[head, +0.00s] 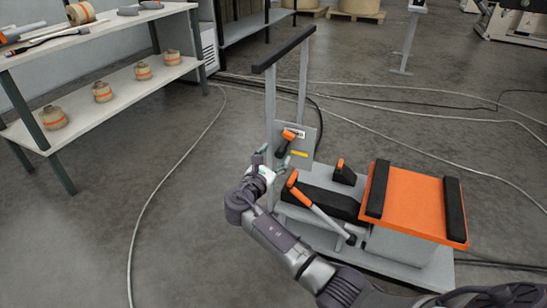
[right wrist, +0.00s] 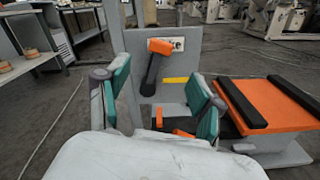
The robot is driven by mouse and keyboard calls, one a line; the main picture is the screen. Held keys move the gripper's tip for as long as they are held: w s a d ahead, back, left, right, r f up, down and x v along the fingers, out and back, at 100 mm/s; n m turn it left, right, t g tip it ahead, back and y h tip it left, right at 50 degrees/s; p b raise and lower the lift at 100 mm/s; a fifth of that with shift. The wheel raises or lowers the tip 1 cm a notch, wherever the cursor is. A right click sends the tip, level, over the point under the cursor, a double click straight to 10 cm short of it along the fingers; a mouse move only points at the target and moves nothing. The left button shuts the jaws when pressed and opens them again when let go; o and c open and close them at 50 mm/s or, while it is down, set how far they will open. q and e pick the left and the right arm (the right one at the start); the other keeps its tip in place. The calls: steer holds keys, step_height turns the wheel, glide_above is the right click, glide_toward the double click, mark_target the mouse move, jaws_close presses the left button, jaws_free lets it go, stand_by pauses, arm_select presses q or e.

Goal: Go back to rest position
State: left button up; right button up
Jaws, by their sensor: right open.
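My right gripper (head: 268,164) is in front of a grey machine with an orange top. In the right wrist view its two green-padded fingers (right wrist: 158,95) are spread apart with nothing between them. Beyond them is a black lever with an orange grip (right wrist: 160,47) on a grey upright panel (right wrist: 178,65); the same lever (head: 287,138) shows in the head view, just beyond the fingers. Whether a finger touches it, I cannot tell. A second, longer lever with an orange end (head: 318,208) lies just right of the gripper. My left gripper is in neither view.
The machine's orange platform (head: 405,203) with black bars is to the right. A tall frame with a black top bar (head: 284,48) rises behind the gripper. A shelf unit (head: 110,90) with tape rolls is at the left. Cables cross the floor; the floor at left is mostly clear.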

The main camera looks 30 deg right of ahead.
steer(key=shift+s+a, duration=0.15)
steer(key=shift+a, duration=0.05)
steer(key=shift+f, duration=0.1)
